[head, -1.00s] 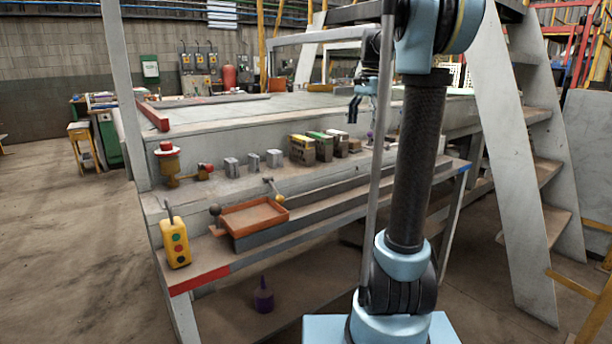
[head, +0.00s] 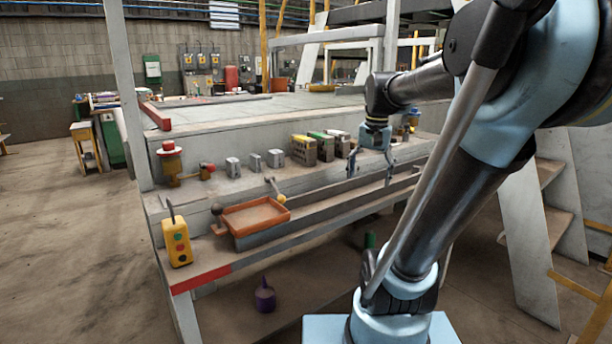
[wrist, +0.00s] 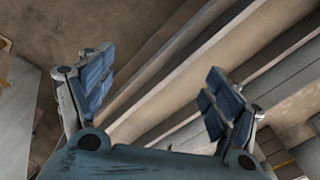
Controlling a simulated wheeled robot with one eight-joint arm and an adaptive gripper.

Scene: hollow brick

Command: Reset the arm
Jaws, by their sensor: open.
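My gripper (head: 370,176) hangs above the right part of the long grey workbench in the head view, fingers pointing down. Its two fingers are spread apart with nothing between them. In the wrist view my gripper (wrist: 155,100) also shows open, with blue pads on both fingers. Behind them are the bench's long ledges and the brown floor. My arm reaches from the lower right up and across to the bench.
An orange tray (head: 256,217) and a yellow button box (head: 176,242) stand on the bench's front ledge. Several hollow bricks (head: 304,150) and small grey blocks (head: 254,161) line the upper ledge, left of my gripper. Stairs (head: 535,240) stand at right. Open floor (head: 70,250) lies at left.

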